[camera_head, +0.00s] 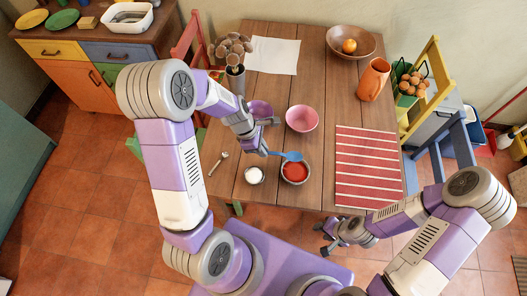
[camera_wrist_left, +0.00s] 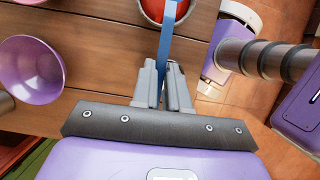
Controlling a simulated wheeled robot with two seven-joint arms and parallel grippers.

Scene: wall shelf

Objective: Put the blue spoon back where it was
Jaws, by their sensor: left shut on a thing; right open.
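The blue spoon (camera_head: 290,155) is in my left gripper (camera_head: 266,152), which is shut on its handle. The spoon's head points right, at the back rim of a small bowl with red contents (camera_head: 295,174). I cannot tell whether it touches the bowl. In the left wrist view the blue spoon (camera_wrist_left: 167,40) runs up from between the fingers of my left gripper (camera_wrist_left: 163,82) and crosses the red-filled bowl (camera_wrist_left: 152,10) at the top edge. My right gripper (camera_head: 328,238) is open and empty, in front of the table's near edge.
On the wooden table (camera_head: 318,75), a white-filled small bowl (camera_head: 254,176) and a metal spoon (camera_head: 218,163) lie left of the red bowl. A pink bowl (camera_head: 302,118) and purple bowl (camera_head: 260,108) stand behind. A striped mat (camera_head: 367,165) lies right; an orange pitcher (camera_head: 373,80) stands beyond it.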

